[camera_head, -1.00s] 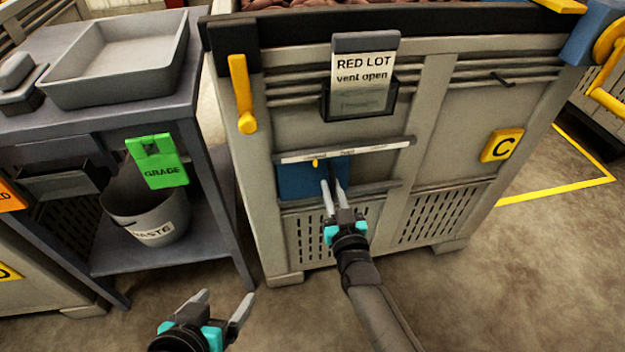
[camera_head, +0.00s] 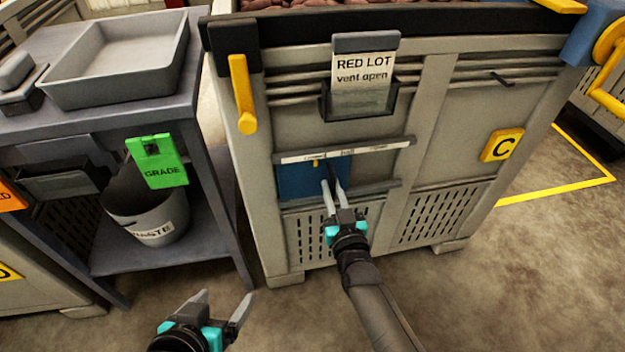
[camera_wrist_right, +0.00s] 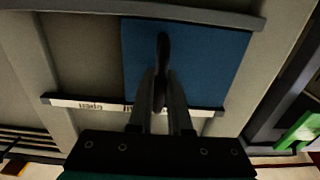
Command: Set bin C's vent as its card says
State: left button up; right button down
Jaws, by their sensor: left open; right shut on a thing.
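Bin C (camera_head: 425,120) carries a card (camera_head: 363,82) reading "RED LOT vent open" in a dark holder. Below it, the vent's blue slide plate (camera_head: 300,182) sits between two rails at the left end of its track. Its small yellow pointer (camera_head: 316,163) is under the left word of the label strip (camera_head: 345,152). My right gripper (camera_head: 335,190) is shut on the plate's dark handle (camera_wrist_right: 162,60), seen between the fingers in the right wrist view. There the strip appears upside down, with "open" away from the plate. My left gripper (camera_head: 222,303) is open and empty, low over the floor.
A grey table (camera_head: 110,118) with a tray (camera_head: 118,62) stands left of the bin. A green GRADE tag (camera_head: 160,162) hangs there above a waste bucket (camera_head: 145,212). A yellow lever (camera_head: 242,95) is on the bin's left corner. Floor in front is clear.

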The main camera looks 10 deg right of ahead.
jog(key=shift+w+d, duration=0.1)
jog(key=shift+d, duration=3.95)
jog(key=shift+w+d+b, duration=0.1)
jog(key=shift+d+b, duration=0.3)
jog(key=shift+d, duration=2.6)
jog(key=shift+c, duration=1)
grip_release()
jog(key=shift+a, duration=0.1)
